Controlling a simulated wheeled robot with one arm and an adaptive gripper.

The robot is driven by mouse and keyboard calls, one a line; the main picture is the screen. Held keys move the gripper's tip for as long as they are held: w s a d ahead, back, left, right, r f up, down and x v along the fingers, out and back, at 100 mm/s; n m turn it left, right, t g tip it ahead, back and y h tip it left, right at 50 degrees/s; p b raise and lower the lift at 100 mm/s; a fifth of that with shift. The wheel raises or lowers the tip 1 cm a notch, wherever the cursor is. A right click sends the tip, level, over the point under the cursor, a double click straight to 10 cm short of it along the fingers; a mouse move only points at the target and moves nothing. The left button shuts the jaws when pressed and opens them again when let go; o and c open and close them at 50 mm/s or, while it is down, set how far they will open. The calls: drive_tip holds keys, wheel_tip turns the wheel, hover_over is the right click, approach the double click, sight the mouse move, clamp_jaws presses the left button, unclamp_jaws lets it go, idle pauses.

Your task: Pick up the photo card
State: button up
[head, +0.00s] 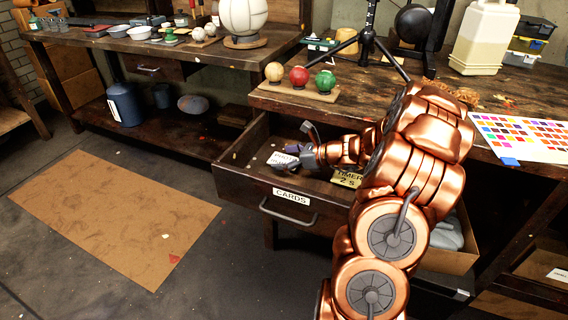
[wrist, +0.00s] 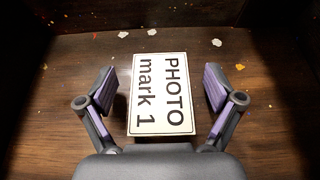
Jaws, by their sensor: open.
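The photo card (wrist: 160,94) is a white card with black text "PHOTO mark 1", lying flat on the wooden drawer bottom in the wrist view. In the head view a small part of a white card (head: 284,158) shows in the open drawer, largely hidden by my gripper. My gripper (wrist: 160,88) is open, with its two purple-padded fingers on either side of the card and gaps between. In the head view my gripper (head: 296,158) reaches into the drawer. I cannot tell how high the fingertips are above the card.
The open drawer (head: 262,190) is labelled "CARDS"; its walls surround my gripper. A yellow "TIMER 2 s" card (head: 348,178) lies to the right, partly behind my arm. Three coloured balls on a wooden stand (head: 300,92) sit on the bench above. Small paint flecks dot the drawer bottom.

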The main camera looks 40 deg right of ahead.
drive_tip(key=shift+x, duration=0.8)
drive_tip(key=c, duration=1)
